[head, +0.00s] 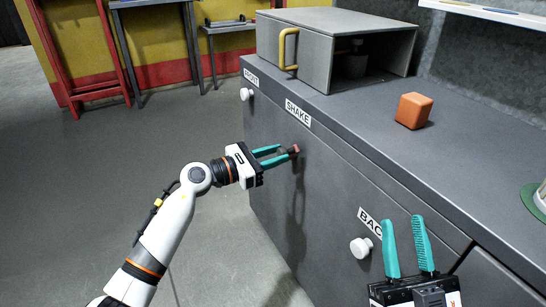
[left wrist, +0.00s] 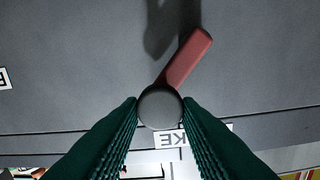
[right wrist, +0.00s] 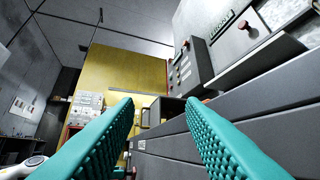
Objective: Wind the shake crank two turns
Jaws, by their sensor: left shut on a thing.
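The shake crank is on the grey cabinet front below the SHAKE label (head: 298,114). Its red arm (left wrist: 187,58) and round grey knob (left wrist: 160,107) show in the left wrist view. My left gripper (head: 284,154) is shut on the knob, one finger on each side. In the left wrist view the red arm runs from the knob up and to the right. My right gripper (head: 410,247) is open and empty, apart from the cabinet, near the BACK label (head: 370,222). The fingers hide part of the knob in the head view.
White knobs stick out near the BACK label (head: 361,247) and the far label (head: 246,94). On the counter (head: 360,120) stand an orange block (head: 413,110) and a grey oven box (head: 345,20) with a yellow handle (head: 283,48). Open floor (head: 120,170) lies left of the cabinet.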

